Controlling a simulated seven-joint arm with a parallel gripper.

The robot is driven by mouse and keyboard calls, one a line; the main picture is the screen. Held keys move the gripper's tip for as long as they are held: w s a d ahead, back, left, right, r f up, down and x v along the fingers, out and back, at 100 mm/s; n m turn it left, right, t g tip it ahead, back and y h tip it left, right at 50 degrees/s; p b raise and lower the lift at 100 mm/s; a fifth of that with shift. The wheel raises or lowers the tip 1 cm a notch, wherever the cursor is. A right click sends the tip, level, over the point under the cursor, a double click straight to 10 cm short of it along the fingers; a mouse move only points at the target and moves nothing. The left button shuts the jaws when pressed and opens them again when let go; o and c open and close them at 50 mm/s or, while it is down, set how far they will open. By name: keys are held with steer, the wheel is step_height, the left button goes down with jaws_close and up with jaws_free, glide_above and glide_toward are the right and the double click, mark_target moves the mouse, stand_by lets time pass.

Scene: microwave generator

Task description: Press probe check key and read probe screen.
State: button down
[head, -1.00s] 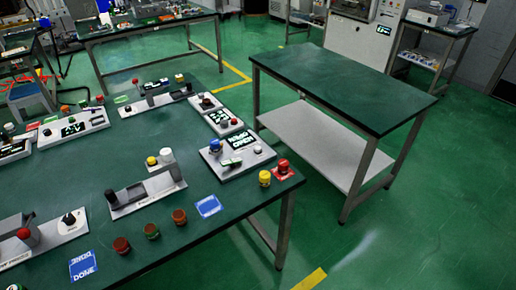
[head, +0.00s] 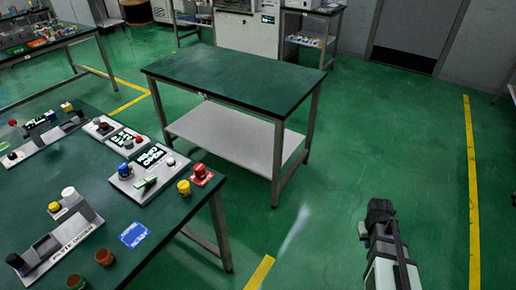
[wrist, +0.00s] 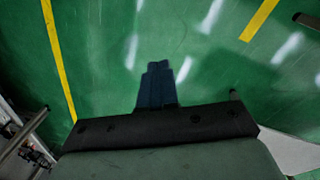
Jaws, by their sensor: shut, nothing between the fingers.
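Several grey control panels stand on the green table at the left in the head view. One panel (head: 163,188) near the table's far right corner has a blue knob, a white knob and a dark screen (head: 151,155) with bright lettering. Another panel with a screen (head: 122,137) lies behind it. I cannot tell which one bears the probe check key, as the lettering is too small. My gripper (head: 379,208) is over the floor at the lower right, well apart from the table. In the wrist view its fingers (wrist: 158,85) are together and empty above the green floor.
A yellow button (head: 184,187) and a red button (head: 201,175) stand at the table's right corner. A blue card (head: 134,235) lies near the front edge. A second green-topped table (head: 240,75) with a lower shelf stands beyond. Open floor lies to the right.

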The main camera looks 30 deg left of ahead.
steer(key=w+a+r+n+t, duration=0.1)
steer(key=a+r+n, duration=0.35)
steer(key=a, duration=0.85)
steer(key=w+a+r+n+t, duration=0.15)
steer(key=a+r+n, duration=0.3)
steer(key=a, duration=0.85)
steer(key=w+a+r+n+t, duration=0.1)
steer(key=a+r+n+t, duration=0.3)
steer(key=a, duration=0.8)
step_height(320, 180, up, 20)
steer(key=f+n+t+y, duration=0.1)
steer(key=n+t+y, duration=0.1)
steer(key=n, duration=0.8)
glide_above(169, 162)
steer(key=shift+a+r, duration=0.15)
steer(key=shift+r, duration=0.1)
steer(key=shift+f, duration=4.4)
steer(key=shift+f, duration=0.1)
steer(key=shift+f, duration=0.35)
